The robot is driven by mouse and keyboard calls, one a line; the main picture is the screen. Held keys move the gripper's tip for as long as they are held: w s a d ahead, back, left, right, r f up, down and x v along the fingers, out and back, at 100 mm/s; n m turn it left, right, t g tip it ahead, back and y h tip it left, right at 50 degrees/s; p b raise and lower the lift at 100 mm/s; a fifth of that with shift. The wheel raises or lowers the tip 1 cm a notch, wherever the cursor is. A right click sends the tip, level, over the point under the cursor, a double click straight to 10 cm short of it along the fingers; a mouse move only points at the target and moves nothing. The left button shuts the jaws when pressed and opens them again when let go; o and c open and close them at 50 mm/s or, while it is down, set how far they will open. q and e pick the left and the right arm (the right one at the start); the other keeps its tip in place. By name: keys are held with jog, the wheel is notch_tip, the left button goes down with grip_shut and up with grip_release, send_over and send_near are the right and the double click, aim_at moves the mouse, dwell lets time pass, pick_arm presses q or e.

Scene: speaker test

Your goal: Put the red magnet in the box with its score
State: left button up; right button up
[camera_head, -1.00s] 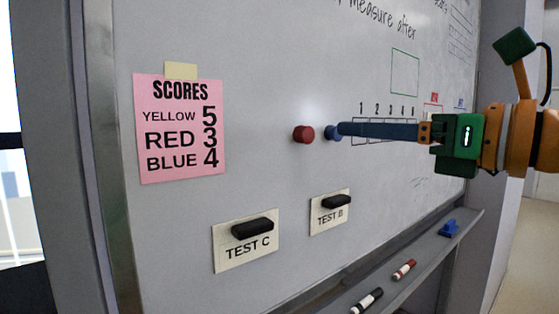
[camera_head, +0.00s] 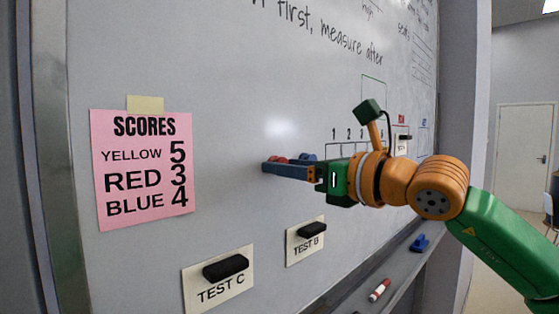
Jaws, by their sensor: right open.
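The red magnet (camera_head: 279,160) is on the whiteboard, its lower part hidden behind a blue finger of my right gripper (camera_head: 267,165). The blue magnet (camera_head: 308,157) is just right of it, also partly covered. My right gripper is open, its fingers reaching left past the red magnet; I cannot tell whether they touch it. The pink score sheet (camera_head: 142,214) reads yellow 5, red 3, blue 4. The row of numbered boxes (camera_head: 338,149) is right of the magnets; 1, 2 and 3 are readable, and my gripper and arm hide much of the row. My left gripper is not in view.
Two black magnets hold the cards TEST C (camera_head: 240,292) and TEST B (camera_head: 293,248) below. A ledge along the board's bottom holds a red marker (camera_head: 379,290) and a blue object (camera_head: 419,243). Clear board (camera_head: 235,205) lies between the sheet and my gripper.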

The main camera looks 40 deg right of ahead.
jog(key=shift+w, duration=0.1)
grip_shut()
dwell(0.4)
jog(key=s+b, duration=0.3)
jog(key=s, duration=0.4)
jog(key=shift+d, duration=0.3)
dwell(0.8)
